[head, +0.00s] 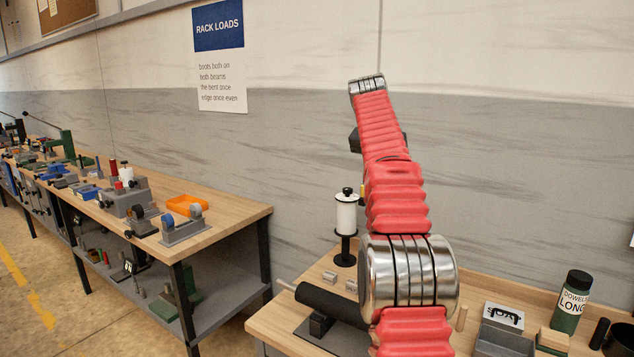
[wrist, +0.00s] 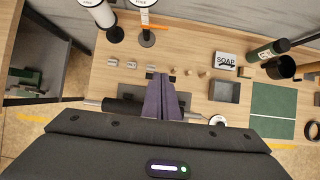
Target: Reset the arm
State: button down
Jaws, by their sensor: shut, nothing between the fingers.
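My arm rises through the middle of the head view in red ribbed sleeves with silver joints, stretched up in front of the wall. My gripper's fingers are not clear in the head view. In the wrist view my gripper (wrist: 161,80) shows two purple fingers pressed together, shut and empty. It points down over the wooden bench (wrist: 205,98), apart from the things on it. A black roller (wrist: 122,105) lies partly hidden behind the fingers, and it also shows in the head view (head: 332,304).
The bench holds a white spool on a black stand (head: 346,215), a grey tray (wrist: 224,92), a SOAP sign (wrist: 227,60), a green mat (wrist: 272,110) and a dark green DOWELS bottle (head: 571,302). A second bench (head: 240,214) stands left across a gap. The wall (head: 500,170) is close behind.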

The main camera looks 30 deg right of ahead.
notch_tip(320, 180, down, 8)
jog(key=w+a+m, duration=0.2)
jog(key=m, duration=0.9)
jog(key=s+a+f+m+y, duration=0.2)
jog(key=s+a+f+m, duration=0.25)
jog(key=a+m, duration=0.35)
jog(key=s+a+f+m+t+y, duration=0.1)
jog(key=s+a+f, duration=0.2)
jog(key=s+a, duration=0.7)
jog(key=s+a+f+m+y, duration=0.1)
jog(key=s+a+f+m, duration=0.1)
jog(key=s+a, duration=0.7)
jog(key=s+a+f+m+t+y, duration=0.1)
jog(key=s+a+f, duration=0.2)
jog(key=s+a, duration=0.7)
jog(key=shift+s+a+f+m+t, duration=0.3)
jog(key=shift+s+a+f+m, duration=0.1)
jog(key=shift+a, duration=0.5)
